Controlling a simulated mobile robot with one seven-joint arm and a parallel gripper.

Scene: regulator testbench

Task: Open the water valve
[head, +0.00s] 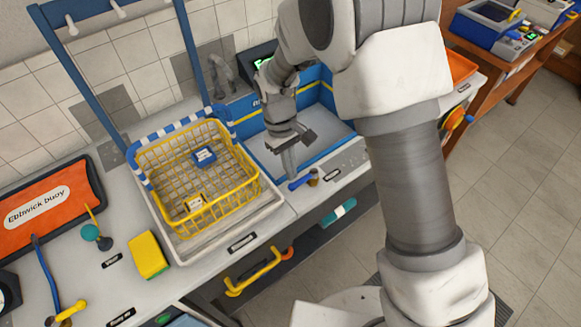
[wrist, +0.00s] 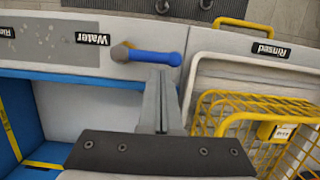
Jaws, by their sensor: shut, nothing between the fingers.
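The water valve has a blue lever (wrist: 155,58) on a brass-coloured pivot (wrist: 120,53), beside a black label reading "Water" (wrist: 93,39). In the wrist view the lever points right from the pivot, roughly along the counter's front edge. In the head view the valve's blue lever (head: 299,183) lies on the front ledge of the blue-walled basin. My gripper (head: 290,173) points down, shut and empty, just behind the lever. In the wrist view its fingertips (wrist: 161,74) come right up to the lever's free end; I cannot tell whether they touch it.
A yellow wire basket (head: 155,155) holding small items stands in a white tray (head: 271,202) left of the valve. The blue-walled basin (head: 330,88) lies behind it. A yellow drawer handle (head: 258,273) juts out below the counter. A yellow sponge (head: 149,255) lies farther left.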

